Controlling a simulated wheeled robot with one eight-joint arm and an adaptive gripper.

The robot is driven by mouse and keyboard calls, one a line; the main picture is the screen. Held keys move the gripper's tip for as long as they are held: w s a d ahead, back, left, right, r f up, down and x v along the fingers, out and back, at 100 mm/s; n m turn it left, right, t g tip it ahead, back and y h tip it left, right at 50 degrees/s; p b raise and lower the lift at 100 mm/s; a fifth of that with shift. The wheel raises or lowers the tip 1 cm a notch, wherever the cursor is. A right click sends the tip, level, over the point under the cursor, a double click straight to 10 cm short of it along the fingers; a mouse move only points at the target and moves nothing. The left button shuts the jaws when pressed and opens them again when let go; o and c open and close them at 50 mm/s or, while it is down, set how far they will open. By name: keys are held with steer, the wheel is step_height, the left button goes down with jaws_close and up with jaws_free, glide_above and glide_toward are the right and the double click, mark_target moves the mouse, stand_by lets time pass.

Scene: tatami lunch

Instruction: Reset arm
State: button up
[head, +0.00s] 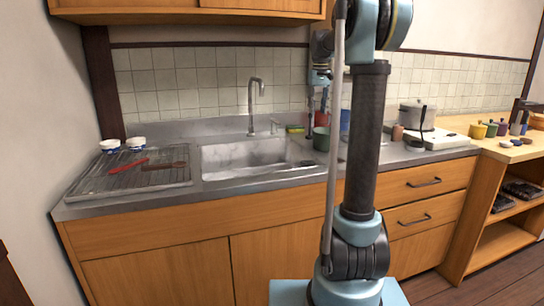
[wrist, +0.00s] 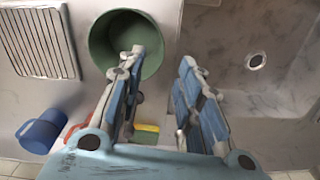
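My arm stands upright in front of the counter in the head view, and my gripper (head: 310,112) hangs fingers down above the counter by the sink's right end. In the wrist view my gripper (wrist: 161,62) has its two fingers apart with nothing between them. A green container (wrist: 108,52) lies below, partly behind the left finger; it also shows in the head view (head: 321,139). The gap between the fingers is over the counter strip between this container and the sink (wrist: 225,65).
A blue cup (wrist: 40,131), a red cup (head: 321,118) and a yellow-green sponge (head: 295,129) are close to the gripper. The sink's faucet (head: 252,105) rises to the left. A drying rack (head: 120,190) with red and brown items is far left. A pale cooker (head: 417,115) stands right.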

steer(key=s+f, duration=0.3)
steer(key=s, duration=0.9)
steer(key=s+f+t, duration=0.1)
steer(key=s+f, duration=1.1)
steer(key=s, duration=0.3)
steer(key=s+f+m+t, duration=0.1)
steer(key=s+f, duration=1.2)
steer(key=s, duration=0.1)
steer(key=shift+s+a+f, duration=0.2)
steer(key=shift+s+a, duration=0.05)
steer(key=shift+s, duration=0.1)
steer(key=shift+w+f, duration=0.2)
steer(key=shift+w, duration=0.25)
